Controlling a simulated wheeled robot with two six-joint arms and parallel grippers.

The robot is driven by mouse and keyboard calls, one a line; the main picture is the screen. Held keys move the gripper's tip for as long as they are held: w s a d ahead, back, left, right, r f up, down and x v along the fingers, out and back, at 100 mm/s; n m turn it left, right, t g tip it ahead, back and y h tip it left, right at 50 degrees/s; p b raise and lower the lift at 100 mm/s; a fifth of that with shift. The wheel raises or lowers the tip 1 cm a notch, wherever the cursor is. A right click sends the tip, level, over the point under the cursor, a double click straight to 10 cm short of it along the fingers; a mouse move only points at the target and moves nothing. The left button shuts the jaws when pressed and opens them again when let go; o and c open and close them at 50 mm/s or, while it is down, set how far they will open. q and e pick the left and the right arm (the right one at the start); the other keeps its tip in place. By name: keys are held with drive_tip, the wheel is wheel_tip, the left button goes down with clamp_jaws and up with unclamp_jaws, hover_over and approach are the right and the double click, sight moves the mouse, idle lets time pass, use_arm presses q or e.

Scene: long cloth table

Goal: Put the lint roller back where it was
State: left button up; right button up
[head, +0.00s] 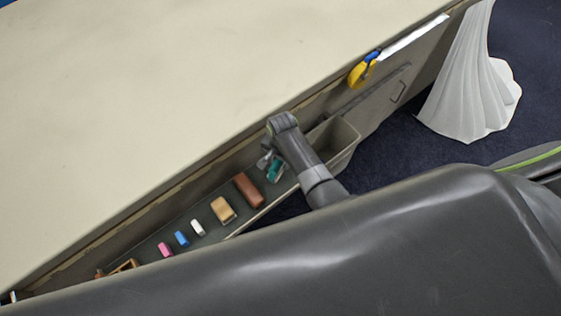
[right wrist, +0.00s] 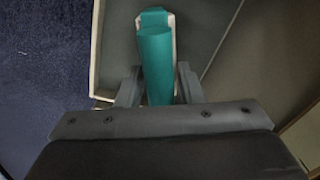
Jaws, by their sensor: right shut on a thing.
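The lint roller (head: 275,171), a teal cylinder with a white part, is between the fingers of my right gripper (head: 268,163). In the right wrist view the lint roller (right wrist: 155,60) lies lengthwise between the two fingers of the right gripper (right wrist: 158,88), which is shut on it. It is over or in the right end of the long narrow tray (head: 150,247) along the table's side. I cannot tell whether it touches the tray floor. My left gripper is not in view.
In the tray stand a brown block (head: 249,190), a tan block (head: 223,210), and small white, blue and pink pieces. An empty bin (head: 343,137) is at the tray's right. A yellow-and-blue item (head: 362,70) is on the table's side. The tabletop (head: 180,90) is bare.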

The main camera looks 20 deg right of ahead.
drive_tip(key=shift+f, duration=0.85)
drive_tip(key=shift+f, duration=0.1)
drive_tip(key=o, duration=1.1)
wheel_tip(320, 180, up, 12)
drive_tip(key=shift+s+r+p, duration=0.1)
drive_tip(key=shift+r+p, duration=0.05)
drive_tip(key=shift+p, duration=0.25)
drive_tip(key=shift+d, duration=0.1)
